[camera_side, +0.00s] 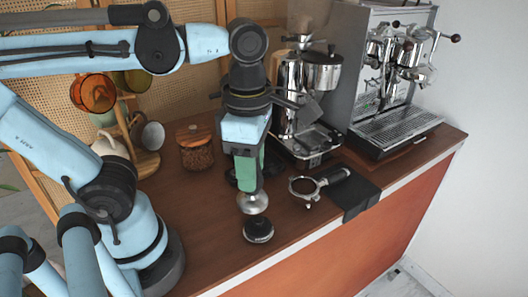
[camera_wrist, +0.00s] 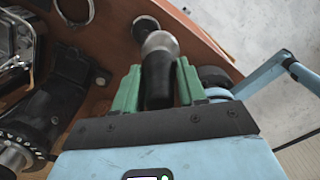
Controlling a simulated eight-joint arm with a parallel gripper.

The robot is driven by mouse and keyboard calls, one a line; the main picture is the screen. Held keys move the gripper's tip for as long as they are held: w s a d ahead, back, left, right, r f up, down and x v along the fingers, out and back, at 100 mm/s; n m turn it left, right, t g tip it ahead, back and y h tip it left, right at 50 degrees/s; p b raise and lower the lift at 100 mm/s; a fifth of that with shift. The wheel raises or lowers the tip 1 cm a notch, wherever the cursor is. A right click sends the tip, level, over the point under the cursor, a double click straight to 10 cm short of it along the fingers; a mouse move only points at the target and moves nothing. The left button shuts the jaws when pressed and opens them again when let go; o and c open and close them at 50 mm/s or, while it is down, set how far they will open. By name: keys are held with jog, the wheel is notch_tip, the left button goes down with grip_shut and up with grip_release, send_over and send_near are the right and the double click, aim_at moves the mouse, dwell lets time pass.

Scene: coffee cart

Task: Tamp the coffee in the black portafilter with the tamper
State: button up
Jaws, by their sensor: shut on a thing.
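The tamper (camera_side: 253,204) has a round silver base and a black handle. My gripper (camera_side: 249,188) is shut on it; the wrist view shows the black handle (camera_wrist: 158,80) between the green fingers, with the silver base beyond. The tamper is held above the counter, over or near a round black piece with a silver rim (camera_side: 258,230). The portafilter (camera_side: 305,190) lies to the right of the tamper, its basket ring up and its black handle pointing right. The coffee inside cannot be made out. Part of the basket ring also shows in the wrist view (camera_wrist: 75,10).
A black mat (camera_side: 362,195) hangs over the counter's front edge beside the portafilter handle. The grinder (camera_side: 305,90) and espresso machine (camera_side: 390,85) stand behind. A jar of beans (camera_side: 197,150) and a rack of cups (camera_side: 130,110) are at left. The front counter is mostly clear.

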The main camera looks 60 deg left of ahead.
jog(key=w+a+f, duration=0.1)
jog(key=w+a, duration=0.3)
jog(key=w, duration=1.2)
jog(key=shift+s+f, duration=0.15)
jog(key=shift+f, duration=0.95)
jog(key=shift+s+f, duration=0.1)
jog(key=shift+f, duration=1)
jog(key=shift+f, duration=1.25)
dwell(2.0)
jog(key=shift+r, duration=0.2)
jog(key=shift+r, duration=0.5)
jog(key=shift+r, duration=0.45)
